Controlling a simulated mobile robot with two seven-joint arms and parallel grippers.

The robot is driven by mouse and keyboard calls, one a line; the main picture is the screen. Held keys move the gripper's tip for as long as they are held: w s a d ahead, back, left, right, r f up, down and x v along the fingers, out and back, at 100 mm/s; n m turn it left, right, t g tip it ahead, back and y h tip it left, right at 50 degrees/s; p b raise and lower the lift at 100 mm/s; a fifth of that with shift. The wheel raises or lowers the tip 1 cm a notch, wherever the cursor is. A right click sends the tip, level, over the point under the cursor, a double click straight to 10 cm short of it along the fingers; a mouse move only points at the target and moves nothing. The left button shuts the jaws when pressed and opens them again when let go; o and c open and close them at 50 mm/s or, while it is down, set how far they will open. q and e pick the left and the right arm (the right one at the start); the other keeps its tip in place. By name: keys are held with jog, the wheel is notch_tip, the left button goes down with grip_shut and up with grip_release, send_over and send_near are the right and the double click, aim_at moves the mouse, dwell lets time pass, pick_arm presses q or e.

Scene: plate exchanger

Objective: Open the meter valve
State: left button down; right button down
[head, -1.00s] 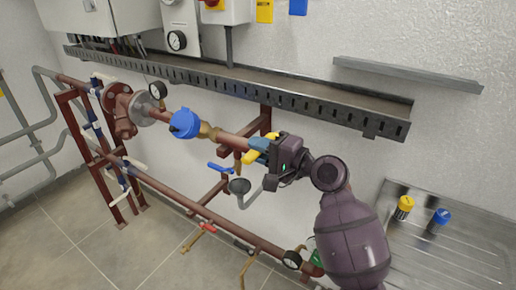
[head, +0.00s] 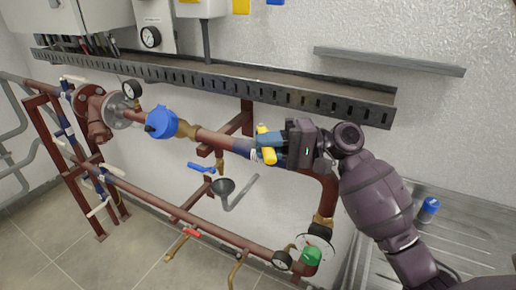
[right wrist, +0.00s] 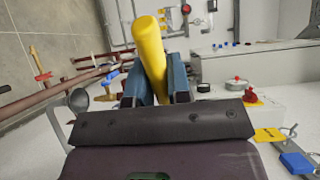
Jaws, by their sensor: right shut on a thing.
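The meter valve's yellow handle (head: 269,156) sits on the upper red-brown pipe, to the right of the blue meter (head: 162,123). In the head view it stands steeply across the pipe line. My right gripper (head: 268,147) is shut on the handle, coming from the right. In the right wrist view the yellow handle (right wrist: 150,50) lies between the two blue fingers of the right gripper (right wrist: 157,86), with its end sticking out beyond them. The valve body is mostly hidden behind the fingers. My left gripper is not in view.
A slotted cable tray (head: 215,78) runs along the wall above the pipe. A blue-handled valve (head: 201,168) and grey funnel (head: 223,188) are below. A metal counter (head: 470,235) is at right.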

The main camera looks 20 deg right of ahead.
jog(key=shift+s+d+n+g, duration=0.1)
jog(key=shift+d+n+g, duration=0.4)
jog(key=shift+g, duration=0.3)
jog(key=c, duration=1.1)
grip_release()
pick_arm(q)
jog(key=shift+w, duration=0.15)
pick_arm(e)
jog(key=shift+o, duration=0.2)
jog(key=shift+a, duration=0.1)
jog(key=shift+r, duration=0.1)
